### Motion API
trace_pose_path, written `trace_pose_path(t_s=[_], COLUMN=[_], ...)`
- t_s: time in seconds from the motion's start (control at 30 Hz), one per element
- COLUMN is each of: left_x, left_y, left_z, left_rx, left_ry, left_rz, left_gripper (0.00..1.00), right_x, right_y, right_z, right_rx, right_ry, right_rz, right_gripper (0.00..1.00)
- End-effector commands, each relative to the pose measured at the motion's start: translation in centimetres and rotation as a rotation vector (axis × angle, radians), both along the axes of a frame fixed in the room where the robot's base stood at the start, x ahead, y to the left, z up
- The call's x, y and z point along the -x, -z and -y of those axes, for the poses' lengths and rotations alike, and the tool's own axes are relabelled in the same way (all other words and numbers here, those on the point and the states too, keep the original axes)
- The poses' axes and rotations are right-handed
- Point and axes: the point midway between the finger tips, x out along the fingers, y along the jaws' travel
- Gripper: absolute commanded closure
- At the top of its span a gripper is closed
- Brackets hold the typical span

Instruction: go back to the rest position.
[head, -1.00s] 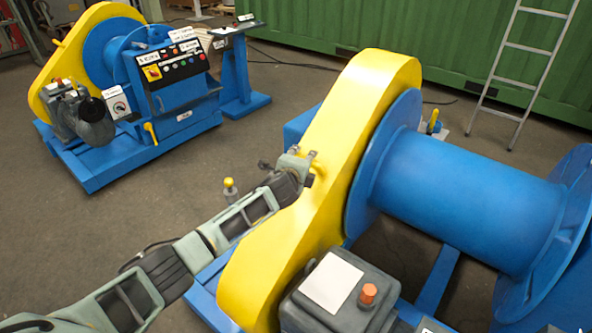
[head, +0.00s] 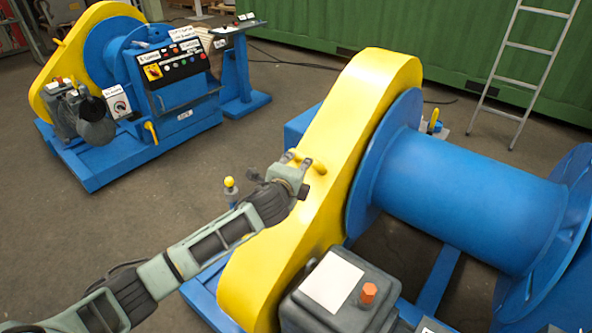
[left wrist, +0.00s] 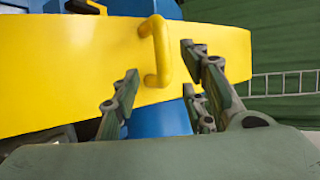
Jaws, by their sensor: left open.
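The yellow chain guard (head: 345,150) stands upright beside the blue drum (head: 475,195) of the near machine. A yellow handle (head: 319,165) sits on the guard's face; in the left wrist view the handle (left wrist: 157,50) is a D-shaped bar. My left gripper (head: 306,176) is open and empty, close in front of the guard just by the handle. In the left wrist view its fingers (left wrist: 160,75) are spread either side below the handle, which lies beyond the tips; I cannot tell whether any finger touches the guard. My right gripper is not in view.
A grey box with an orange button (head: 369,293) sits at the guard's front. A yellow-knobbed post (head: 230,184) stands left of the guard. A second blue and yellow machine (head: 130,90) stands far left. A ladder (head: 520,75) leans on a green container (head: 410,35). Floor between the machines is clear.

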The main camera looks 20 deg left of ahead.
Motion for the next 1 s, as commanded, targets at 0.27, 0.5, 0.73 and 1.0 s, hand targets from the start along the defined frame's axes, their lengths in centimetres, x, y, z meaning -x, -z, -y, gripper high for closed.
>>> trace_pose_path(t_s=[0.27, 0.5, 0.73, 1.0], left_x=[0.3, 7.1, 18.1, 31.4], left_y=[0.4, 5.6, 10.7, 13.8], left_z=[0.2, 2.9, 4.1, 2.5], left_rx=[0.013, 0.264, 0.611, 0.92], left_ry=[-0.003, -0.096, -0.324, -0.679], left_rz=[-0.008, -0.147, -0.355, -0.561], left_gripper=[0.6, 0.6, 0.6, 0.6], right_x=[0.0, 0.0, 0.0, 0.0], right_y=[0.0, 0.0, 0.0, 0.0], right_z=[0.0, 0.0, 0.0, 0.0], right_rx=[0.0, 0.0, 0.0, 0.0], right_ry=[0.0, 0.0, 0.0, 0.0], right_rz=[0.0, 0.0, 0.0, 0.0], right_gripper=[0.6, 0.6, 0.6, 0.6])
